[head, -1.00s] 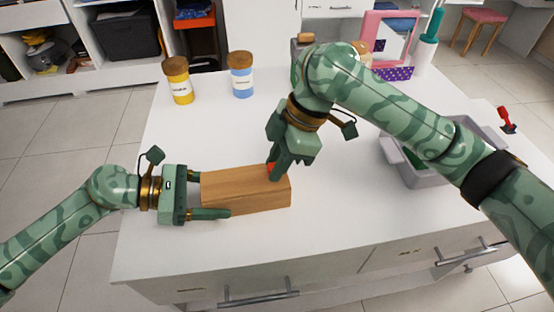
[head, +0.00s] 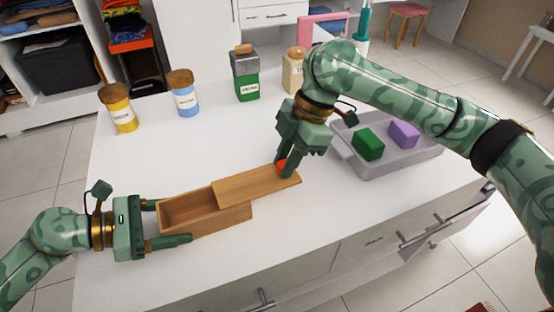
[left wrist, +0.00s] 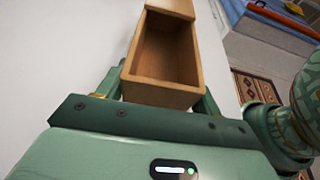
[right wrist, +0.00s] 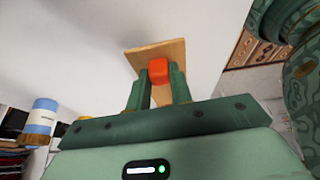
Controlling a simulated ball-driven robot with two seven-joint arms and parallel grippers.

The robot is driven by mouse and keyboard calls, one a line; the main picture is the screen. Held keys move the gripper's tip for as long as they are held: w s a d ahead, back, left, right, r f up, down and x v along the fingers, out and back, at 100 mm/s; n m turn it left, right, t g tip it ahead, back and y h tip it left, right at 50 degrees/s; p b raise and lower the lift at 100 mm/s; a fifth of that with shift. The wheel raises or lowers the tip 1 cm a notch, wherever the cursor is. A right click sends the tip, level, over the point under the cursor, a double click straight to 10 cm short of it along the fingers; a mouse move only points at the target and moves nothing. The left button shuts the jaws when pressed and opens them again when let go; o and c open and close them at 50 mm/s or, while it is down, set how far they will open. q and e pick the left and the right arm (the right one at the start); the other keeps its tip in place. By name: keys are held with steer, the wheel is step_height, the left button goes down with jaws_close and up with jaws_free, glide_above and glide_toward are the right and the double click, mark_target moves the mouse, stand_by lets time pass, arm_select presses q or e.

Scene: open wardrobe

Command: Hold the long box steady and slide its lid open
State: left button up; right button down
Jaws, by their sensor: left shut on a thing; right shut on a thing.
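The long wooden box (head: 208,222) lies on the white table, its left part open and hollow. It also shows in the left wrist view (left wrist: 165,92), where its inside looks empty. Its wooden lid (head: 243,184) is slid to the right and sticks out past the box's right end. My left gripper (head: 173,222) is shut on the box's left end, one finger along each side. My right gripper (head: 283,172) is shut on the lid's orange-red knob (head: 281,167). The knob (right wrist: 158,64) sits between both fingers in the right wrist view.
A grey tray (head: 385,170) with a green block (head: 368,144) and a purple block (head: 404,134) stands to the right. A yellow jar (head: 121,112), a blue jar (head: 184,96) and a green container (head: 246,80) stand behind. The table between jars and box is clear.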

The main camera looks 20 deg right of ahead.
steer(key=shift+w+d, duration=0.1)
steer(key=shift+d, duration=0.05)
steer(key=c, duration=1.2)
jaws_free()
steer(key=shift+c, duration=0.2)
steer(key=shift+r, duration=0.1)
steer(key=v, duration=1.1)
steer(key=shift+r, duration=0.4)
steer(key=shift+d, duration=0.1)
